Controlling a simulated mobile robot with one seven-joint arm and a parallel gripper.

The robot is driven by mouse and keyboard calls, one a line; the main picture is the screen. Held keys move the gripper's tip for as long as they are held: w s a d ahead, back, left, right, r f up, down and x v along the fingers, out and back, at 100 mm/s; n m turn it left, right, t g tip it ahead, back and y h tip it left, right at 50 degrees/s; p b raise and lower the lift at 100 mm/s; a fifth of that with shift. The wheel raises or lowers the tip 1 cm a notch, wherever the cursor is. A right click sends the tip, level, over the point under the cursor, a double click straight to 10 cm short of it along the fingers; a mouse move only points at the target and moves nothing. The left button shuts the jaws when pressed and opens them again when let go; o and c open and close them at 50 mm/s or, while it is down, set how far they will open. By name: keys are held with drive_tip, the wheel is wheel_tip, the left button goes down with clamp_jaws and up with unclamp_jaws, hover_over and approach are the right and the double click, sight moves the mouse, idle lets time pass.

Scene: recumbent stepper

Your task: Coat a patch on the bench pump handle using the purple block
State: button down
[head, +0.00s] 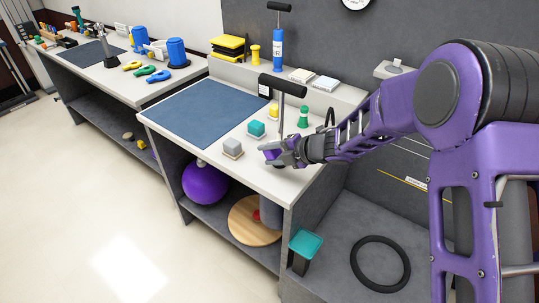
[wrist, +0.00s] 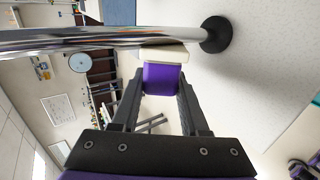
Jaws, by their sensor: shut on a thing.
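The purple block (wrist: 161,79) is between the fingers of my gripper (wrist: 160,88), which is shut on it. A cream layer (wrist: 165,54) shows on the block's far face. It lies right beside the shiny metal shaft (wrist: 110,38) of the bench pump; I cannot tell whether they touch. The shaft ends in a round black foot (wrist: 215,34) on the bench. In the head view the pump's black T-handle (head: 284,86) stands upright above my gripper (head: 272,155), which is low near the bench's front edge. The block is hard to make out there. No coated patch can be made out.
Grey (head: 232,147), teal (head: 257,129) and yellow (head: 273,111) blocks stand left of and behind my gripper. A green piece (head: 303,118) stands behind it. A blue pump (head: 278,50) stands at the back. The dark mat (head: 208,112) is clear.

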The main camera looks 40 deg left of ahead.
drive_tip(key=shift+r+p, duration=1.3)
drive_tip(key=shift+r, duration=0.45)
drive_tip(key=shift+r+p, duration=0.7)
drive_tip(key=shift+r, duration=0.1)
drive_tip(key=shift+f, duration=0.1)
drive_tip(key=s+b, duration=0.4)
drive_tip(key=s, duration=0.3)
